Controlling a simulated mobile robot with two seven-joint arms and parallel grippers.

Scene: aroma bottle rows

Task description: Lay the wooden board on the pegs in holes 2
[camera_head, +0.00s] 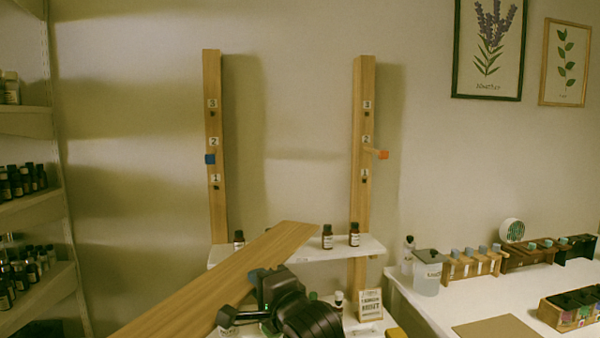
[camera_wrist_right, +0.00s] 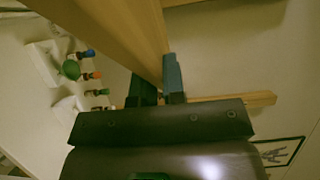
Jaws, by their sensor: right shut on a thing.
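The long wooden board (camera_head: 225,272) lies slantwise in the air in the head view, its far end up and right, its near end cut off at the bottom left. My right gripper (camera_head: 258,283) is shut on the board's edge, also in the right wrist view, where the fingers (camera_wrist_right: 159,88) grip the board (camera_wrist_right: 120,30). Two wooden uprights stand at the wall, left (camera_head: 213,120) and right (camera_head: 364,110), with holes numbered 1 to 3. A blue-ended peg (camera_head: 210,159) sits at the left hole 2, an orange-ended peg (camera_head: 383,154) at the right hole 2. My left gripper is out of view.
A white shelf (camera_head: 350,247) with small dark bottles (camera_head: 327,237) crosses the uprights below hole 1, close behind the board. A side table (camera_head: 440,312) with jars and bottle racks is at right, bottle shelves (camera_head: 30,205) at left. The wall space between the uprights is clear.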

